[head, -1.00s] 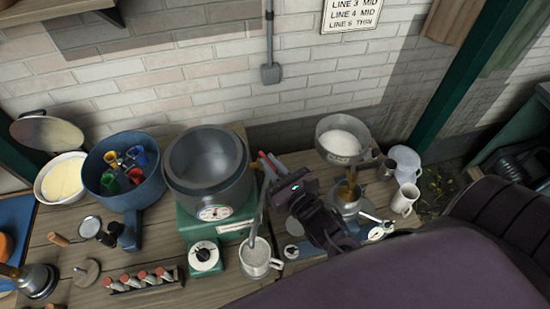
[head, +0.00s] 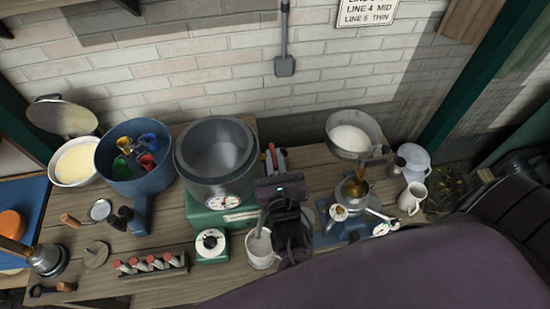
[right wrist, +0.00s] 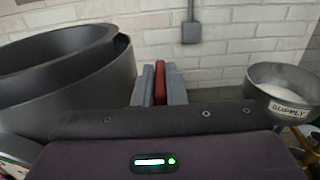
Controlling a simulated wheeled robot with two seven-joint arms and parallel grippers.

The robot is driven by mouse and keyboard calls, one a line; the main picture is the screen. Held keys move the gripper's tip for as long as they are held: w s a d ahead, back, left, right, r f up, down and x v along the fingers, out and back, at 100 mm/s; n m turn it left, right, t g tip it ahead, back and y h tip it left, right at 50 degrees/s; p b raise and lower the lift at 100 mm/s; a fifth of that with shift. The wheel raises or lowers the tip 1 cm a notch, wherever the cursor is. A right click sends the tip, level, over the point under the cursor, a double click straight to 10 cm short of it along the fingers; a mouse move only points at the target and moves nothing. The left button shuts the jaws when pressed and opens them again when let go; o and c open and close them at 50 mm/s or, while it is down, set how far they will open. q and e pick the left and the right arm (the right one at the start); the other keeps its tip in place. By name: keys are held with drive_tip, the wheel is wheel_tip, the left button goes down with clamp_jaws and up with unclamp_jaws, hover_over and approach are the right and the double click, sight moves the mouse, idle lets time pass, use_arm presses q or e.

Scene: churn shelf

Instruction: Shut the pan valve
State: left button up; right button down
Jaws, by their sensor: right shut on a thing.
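The pan (head: 216,160) is a large grey pot on a green base (head: 228,216) with a dial on its front. It also shows at the left of the right wrist view (right wrist: 65,80). The pan valve's red handle (right wrist: 160,82) stands upright to the right of the pan, between my fingers. My right gripper (head: 275,157) is shut on that handle, its grey fingertips (right wrist: 160,80) on either side of it. The valve's lower part is hidden behind my wrist. My left gripper is not in view.
A pale mug (head: 260,250) stands in front of the green base, partly behind my wrist. A supply hopper (head: 354,134) sits above a blue stand at the right.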

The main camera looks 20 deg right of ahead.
sight(276, 168)
drive_tip(key=c, duration=1.5)
unclamp_jaws()
drive_tip(key=v, duration=0.7)
drive_tip(key=shift+s+a, duration=0.15)
drive_tip(key=shift+s, duration=0.2)
